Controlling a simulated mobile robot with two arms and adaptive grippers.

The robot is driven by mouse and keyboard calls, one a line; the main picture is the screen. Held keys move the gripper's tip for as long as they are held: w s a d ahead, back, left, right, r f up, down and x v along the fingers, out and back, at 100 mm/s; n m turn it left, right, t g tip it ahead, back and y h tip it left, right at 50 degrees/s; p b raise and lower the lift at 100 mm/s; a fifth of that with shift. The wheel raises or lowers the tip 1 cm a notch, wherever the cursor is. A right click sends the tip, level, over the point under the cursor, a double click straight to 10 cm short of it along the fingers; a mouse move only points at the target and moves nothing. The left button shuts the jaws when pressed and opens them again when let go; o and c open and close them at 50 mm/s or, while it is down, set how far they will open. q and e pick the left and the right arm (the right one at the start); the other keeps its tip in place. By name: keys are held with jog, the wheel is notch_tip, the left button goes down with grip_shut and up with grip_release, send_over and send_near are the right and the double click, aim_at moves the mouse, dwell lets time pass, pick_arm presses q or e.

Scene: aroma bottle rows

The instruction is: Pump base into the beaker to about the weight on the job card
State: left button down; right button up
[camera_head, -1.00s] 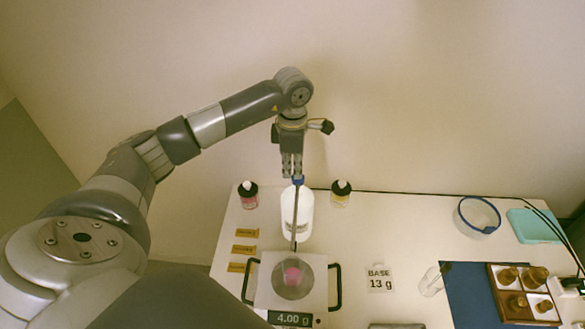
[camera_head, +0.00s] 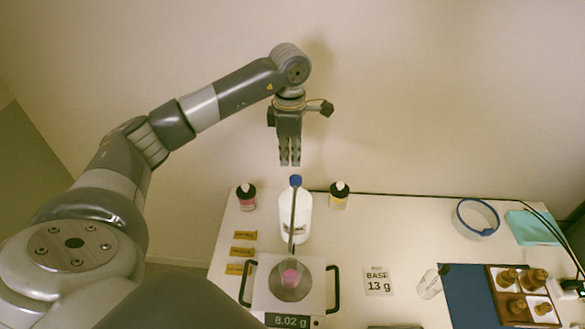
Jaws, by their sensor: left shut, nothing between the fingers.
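The white base bottle (camera_head: 302,220) stands upright behind the scale, with a blue pump head (camera_head: 295,181) and a long spout reaching forward over the beaker. The beaker (camera_head: 291,278), with pink at its middle, sits on the scale's round pan. The scale (camera_head: 262,291) display (camera_head: 288,321) reads 8.02 g. The job card (camera_head: 378,281) reads "BASE 13 g". My left gripper (camera_head: 289,163) is shut and empty, pointing down above the pump head with a small gap between them. My right gripper is not in view.
Two dark-capped dropper bottles, one pink (camera_head: 246,196) and one yellow (camera_head: 339,195), flank the base bottle. Tan labels (camera_head: 243,236) lie at left. A glass (camera_head: 429,284), a blue mat (camera_head: 468,295), a wooden tray (camera_head: 497,294) and a blue-rimmed ring (camera_head: 476,217) are at right.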

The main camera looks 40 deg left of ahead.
pick_arm(q)
notch_tip(320, 180, up, 8)
jog(key=b, duration=0.1)
jog(key=shift+f, duration=0.25)
jog(key=shift+a, duration=0.1)
jog(key=shift+s+f, duration=0.1)
dwell(0.3)
